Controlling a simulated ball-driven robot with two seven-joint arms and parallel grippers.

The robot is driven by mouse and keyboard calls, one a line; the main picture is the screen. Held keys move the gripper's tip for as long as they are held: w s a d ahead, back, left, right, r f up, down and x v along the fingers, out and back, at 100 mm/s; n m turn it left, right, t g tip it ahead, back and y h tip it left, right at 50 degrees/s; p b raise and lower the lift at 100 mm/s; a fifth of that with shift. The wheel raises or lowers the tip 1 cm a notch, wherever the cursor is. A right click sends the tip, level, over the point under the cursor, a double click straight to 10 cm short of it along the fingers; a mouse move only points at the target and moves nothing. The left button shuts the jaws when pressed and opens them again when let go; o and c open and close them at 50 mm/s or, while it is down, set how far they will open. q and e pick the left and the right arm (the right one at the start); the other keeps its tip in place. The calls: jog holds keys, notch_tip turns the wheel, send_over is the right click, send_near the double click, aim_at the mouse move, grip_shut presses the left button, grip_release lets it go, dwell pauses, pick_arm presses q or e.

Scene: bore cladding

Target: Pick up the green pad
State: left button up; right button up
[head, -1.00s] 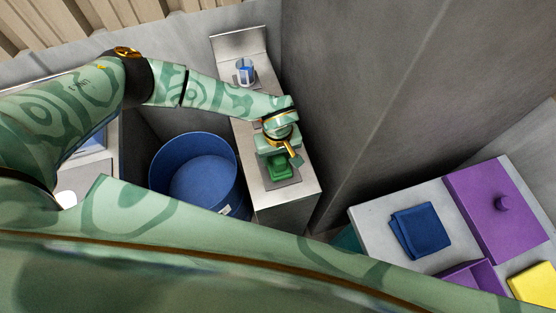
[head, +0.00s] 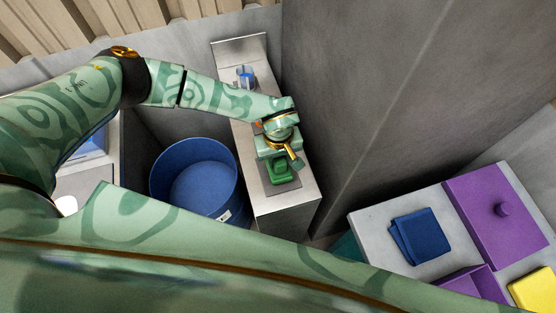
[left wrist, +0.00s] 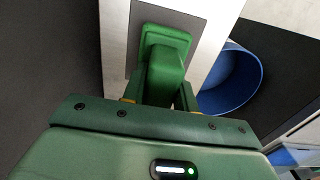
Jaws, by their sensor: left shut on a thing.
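The green pad (head: 281,174) lies on a dark grey square mat on the narrow metal counter, near its front end. In the left wrist view the pad (left wrist: 166,38) shows a flat rounded block with a raised grip part running toward my fingers. My left gripper (head: 280,156) is right over the pad, its fingers pointing down at it. In the left wrist view my left gripper (left wrist: 162,88) is shut on the pad's raised part. The pad still appears to lie on the mat; any gap is too small to tell. My right gripper is not in view.
A blue round bin (head: 196,178) stands left of the counter (head: 288,214). A blue-and-white cup (head: 245,76) is at the counter's far end. A grey wall rises close on the right. A right-hand table holds a folded blue cloth (head: 420,236), purple boxes (head: 500,210) and a yellow block (head: 535,288).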

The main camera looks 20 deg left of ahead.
pick_arm(q)
jog(key=s+a+r+p, duration=0.2)
jog(key=s+a+r, duration=0.4)
jog(key=s+r, duration=0.4)
jog(key=shift+s+a+r, duration=0.3)
jog(key=shift+s+r, duration=0.1)
jog(key=shift+s, duration=0.8)
